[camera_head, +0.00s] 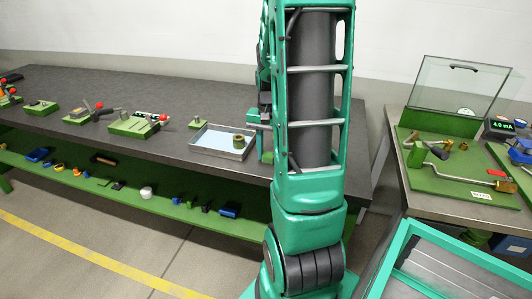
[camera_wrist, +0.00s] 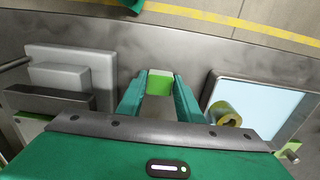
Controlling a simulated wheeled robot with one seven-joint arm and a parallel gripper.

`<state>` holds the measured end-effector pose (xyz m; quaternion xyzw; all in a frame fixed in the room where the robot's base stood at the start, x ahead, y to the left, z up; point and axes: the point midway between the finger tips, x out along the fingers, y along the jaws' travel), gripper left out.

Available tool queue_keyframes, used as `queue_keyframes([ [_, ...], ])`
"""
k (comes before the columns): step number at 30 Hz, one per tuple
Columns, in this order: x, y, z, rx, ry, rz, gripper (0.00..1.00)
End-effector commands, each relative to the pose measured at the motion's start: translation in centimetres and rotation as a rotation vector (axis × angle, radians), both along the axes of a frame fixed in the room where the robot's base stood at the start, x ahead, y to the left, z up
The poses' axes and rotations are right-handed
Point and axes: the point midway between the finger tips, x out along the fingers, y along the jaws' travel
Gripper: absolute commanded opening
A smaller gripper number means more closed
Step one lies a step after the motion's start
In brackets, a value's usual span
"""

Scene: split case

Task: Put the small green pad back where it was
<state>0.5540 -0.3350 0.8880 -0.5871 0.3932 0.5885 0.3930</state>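In the wrist view my gripper (camera_wrist: 160,82) has its two teal fingers on either side of a small bright green pad (camera_wrist: 160,77). The pad fills the gap between the fingertips and appears held, above the dark grey bench top. In the head view my own arm hides the fingers and the pad.
A shallow metal tray (camera_head: 222,154) with a pale blue floor holds an olive ring (camera_head: 239,141); it lies right of my gripper in the wrist view. A grey stepped block (camera_wrist: 70,75) stands on the left there. A green base (camera_head: 198,123) with a small cylinder stands behind the tray.

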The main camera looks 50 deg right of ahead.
Motion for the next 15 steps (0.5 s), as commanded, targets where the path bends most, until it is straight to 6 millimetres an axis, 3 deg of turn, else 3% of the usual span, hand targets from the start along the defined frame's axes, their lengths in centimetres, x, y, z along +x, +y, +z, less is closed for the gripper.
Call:
queue_keyframes([
  [2, 0.0, 0.0, 0.0, 0.0, 0.0, 0.0, 0.49],
  [11, 0.0, 0.0, 0.1, -0.001, 0.0, 0.0, 0.49],
  [15, 0.1, -0.1, 1.1, -0.003, -0.003, 0.0, 0.49],
])
